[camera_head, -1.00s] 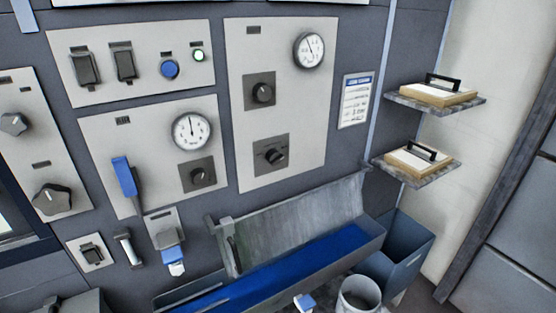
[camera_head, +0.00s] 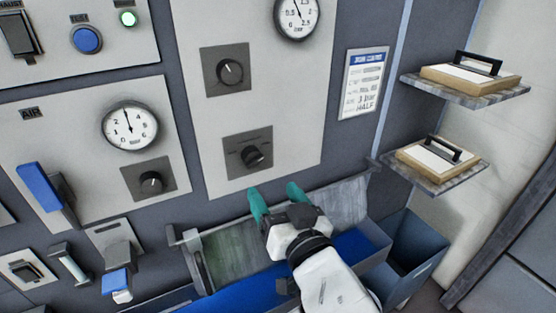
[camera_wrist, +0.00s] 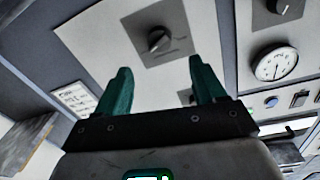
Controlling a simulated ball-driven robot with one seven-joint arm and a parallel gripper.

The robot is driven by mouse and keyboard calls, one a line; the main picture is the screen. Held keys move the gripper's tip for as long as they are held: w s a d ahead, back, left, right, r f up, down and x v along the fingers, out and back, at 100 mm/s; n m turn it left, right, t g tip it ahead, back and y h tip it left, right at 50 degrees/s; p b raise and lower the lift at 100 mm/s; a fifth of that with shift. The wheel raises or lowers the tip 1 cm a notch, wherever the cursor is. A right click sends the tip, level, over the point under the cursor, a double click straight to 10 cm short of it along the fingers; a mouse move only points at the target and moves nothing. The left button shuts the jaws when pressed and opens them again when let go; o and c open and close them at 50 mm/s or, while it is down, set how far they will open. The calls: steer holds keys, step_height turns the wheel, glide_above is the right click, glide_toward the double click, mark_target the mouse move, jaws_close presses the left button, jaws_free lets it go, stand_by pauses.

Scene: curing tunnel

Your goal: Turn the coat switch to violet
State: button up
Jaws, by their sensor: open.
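The right-hand light panel has two black rotary knobs on dark square plates. The lower knob (camera_head: 252,155) has faint marks around it that are too small to read. The upper knob (camera_head: 229,71) sits under a gauge. I cannot read which one is the coat switch. My gripper (camera_head: 273,192) is open and empty, its green fingers just below and in front of the lower knob, apart from it. In the wrist view, which is upside down, the lower knob (camera_wrist: 158,40) shows beyond and between the fingertips (camera_wrist: 158,65). The upper knob is partly hidden there.
A panel marked AIR (camera_head: 70,120) with a gauge and knob stands left. A blue lever (camera_head: 42,188) is beside it. A blue-lined trough (camera_head: 230,285) lies below my gripper. Two shelves (camera_head: 470,92) with handled blocks jut out right of a posted card (camera_head: 363,84).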

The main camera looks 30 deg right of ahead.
mark_target(256, 164)
steer(key=w+p, duration=0.1)
steer(key=w, duration=0.2)
steer(key=w+p, duration=0.1)
steer(key=w, duration=0.6)
steer(key=shift+w+d+p, duration=0.2)
steer(key=shift+d+p, duration=0.2)
steer(key=shift+c, duration=0.3)
steer(key=c, duration=1)
steer(key=n, duration=0.4)
steer(key=shift+f, duration=0.1)
steer(key=n+p, duration=0.1)
steer(key=n, duration=0.3)
steer(key=shift+d+n, duration=0.1)
steer(key=shift+n, duration=0.3)
steer(key=shift+t+p, duration=0.3)
